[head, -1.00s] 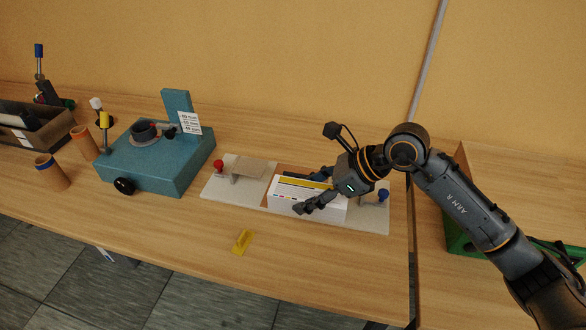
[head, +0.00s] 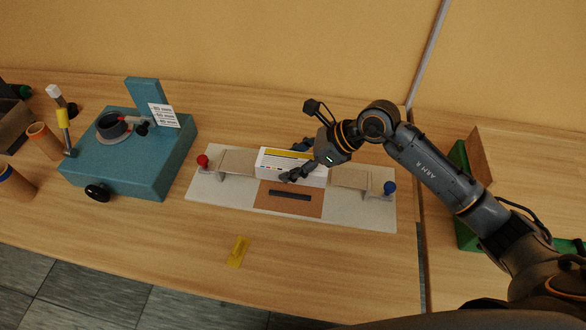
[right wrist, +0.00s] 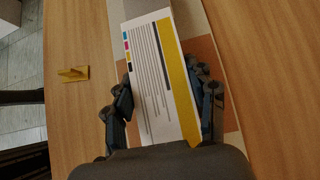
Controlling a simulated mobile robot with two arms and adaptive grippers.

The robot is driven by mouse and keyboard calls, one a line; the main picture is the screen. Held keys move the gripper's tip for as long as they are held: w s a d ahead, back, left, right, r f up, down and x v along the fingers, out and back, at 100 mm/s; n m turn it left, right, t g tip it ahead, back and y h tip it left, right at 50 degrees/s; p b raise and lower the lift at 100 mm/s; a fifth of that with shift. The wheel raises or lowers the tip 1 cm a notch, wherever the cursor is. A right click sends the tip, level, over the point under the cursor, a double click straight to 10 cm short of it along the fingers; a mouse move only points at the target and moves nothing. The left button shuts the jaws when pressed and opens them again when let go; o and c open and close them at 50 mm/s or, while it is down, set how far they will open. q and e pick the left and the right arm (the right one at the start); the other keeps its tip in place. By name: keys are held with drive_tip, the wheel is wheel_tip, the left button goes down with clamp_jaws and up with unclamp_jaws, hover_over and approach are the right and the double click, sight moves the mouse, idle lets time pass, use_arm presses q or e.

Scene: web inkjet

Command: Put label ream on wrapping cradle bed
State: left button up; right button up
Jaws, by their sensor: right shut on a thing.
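The label ream, a white block with a yellow stripe and printed lines (head: 272,161), is held by my right gripper (head: 300,161). In the right wrist view the ream (right wrist: 160,80) fills the space between the two dark fingers (right wrist: 163,100). The wrapping cradle is a pale board (head: 225,198) with a brown bed (head: 262,203) in its middle and a dark bar (head: 290,195) on it. The ream appears over the rear part of the cradle; whether it touches is unclear. My left gripper is out of view.
A red knob (head: 203,161) and a blue knob (head: 389,187) stand at the cradle's ends. A teal machine (head: 130,165) stands to the left. A yellow piece (head: 238,250) lies in front on otherwise bare table. A green container (head: 467,230) is at right.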

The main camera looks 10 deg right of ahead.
wheel_tip(320, 180, down, 4)
drive_tip(key=shift+r+p, duration=0.15)
drive_tip(key=shift+p, duration=0.15)
drive_tip(key=o, duration=1.4)
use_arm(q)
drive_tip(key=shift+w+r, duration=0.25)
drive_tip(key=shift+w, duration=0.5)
use_arm(e)
drive_tip(key=shift+o, duration=0.3)
drive_tip(key=shift+r, duration=0.1)
drive_tip(key=b+v, duration=0.2)
drive_tip(key=v, duration=0.8)
drive_tip(key=shift+d+r, duration=0.1)
drive_tip(key=shift+d, duration=0.25)
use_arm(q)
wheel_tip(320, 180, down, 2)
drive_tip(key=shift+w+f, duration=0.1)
use_arm(e)
drive_tip(key=shift+s+d+r, duration=0.25)
drive_tip(key=shift+d+r, duration=0.1)
drive_tip(key=shift+r, duration=0.2)
